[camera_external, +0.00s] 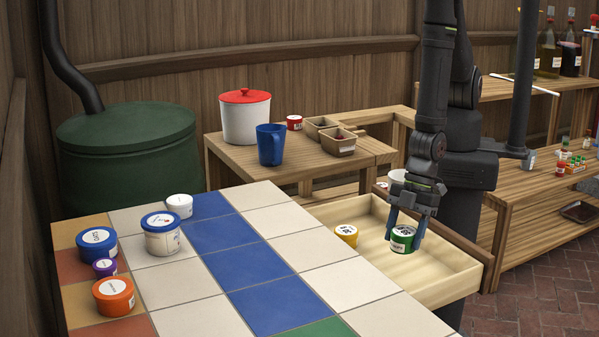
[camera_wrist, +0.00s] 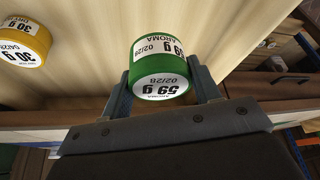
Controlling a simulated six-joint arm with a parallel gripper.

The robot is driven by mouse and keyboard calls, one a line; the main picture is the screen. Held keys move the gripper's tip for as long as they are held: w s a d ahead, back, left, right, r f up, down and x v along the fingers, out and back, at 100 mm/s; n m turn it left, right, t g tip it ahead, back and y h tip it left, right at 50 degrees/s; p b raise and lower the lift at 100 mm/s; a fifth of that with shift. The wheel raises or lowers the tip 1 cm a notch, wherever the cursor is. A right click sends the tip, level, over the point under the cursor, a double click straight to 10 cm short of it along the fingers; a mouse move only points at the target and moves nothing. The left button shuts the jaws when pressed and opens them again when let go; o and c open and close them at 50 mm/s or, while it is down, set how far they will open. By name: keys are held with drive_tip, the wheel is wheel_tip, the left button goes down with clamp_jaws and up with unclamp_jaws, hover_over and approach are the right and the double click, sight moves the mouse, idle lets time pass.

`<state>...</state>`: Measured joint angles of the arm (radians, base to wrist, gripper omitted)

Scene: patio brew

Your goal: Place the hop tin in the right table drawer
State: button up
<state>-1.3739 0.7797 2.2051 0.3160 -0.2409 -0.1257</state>
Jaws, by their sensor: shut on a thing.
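A green tin (camera_external: 402,240) with a white label sits between the fingers of my gripper (camera_external: 405,229). In the wrist view the green tin (camera_wrist: 160,60) reads "AROMA", "59 g" and "02/28"; the word hop is not legible. The fingers are shut on its sides. The light wooden drawer (camera_external: 462,277) is pulled open at the right of the tiled table, and the tin is over or inside its right part. I cannot tell whether the tin touches the drawer floor. A yellow tin (camera_external: 346,235) is in the drawer, left of the green tin; it also shows in the wrist view (camera_wrist: 24,43).
The tiled table (camera_external: 190,292) holds blue, orange, purple and white tubs (camera_external: 113,296) at its left. A wooden side table (camera_external: 290,172) behind bears a red-lidded pot (camera_external: 245,117) and a blue mug (camera_external: 270,145). Bare drawer floor lies around the two tins.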

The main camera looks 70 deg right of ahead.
drive_tip(key=s+a+f, duration=0.1)
drive_tip(key=s, duration=0.1)
drive_tip(key=s+a+f, duration=0.2)
drive_tip(key=shift+a+f, duration=0.2)
drive_tip(key=shift+a, duration=0.1)
drive_tip(key=shift+f, duration=1.95)
drive_tip(key=o, duration=1)
drive_tip(key=shift+f, duration=0.15)
drive_tip(key=shift+s+d+r, duration=0.1)
drive_tip(key=shift+r, duration=0.45)
drive_tip(key=v, duration=1.1)
drive_tip(key=shift+d+r, duration=0.1)
drive_tip(key=shift+r, duration=0.05)
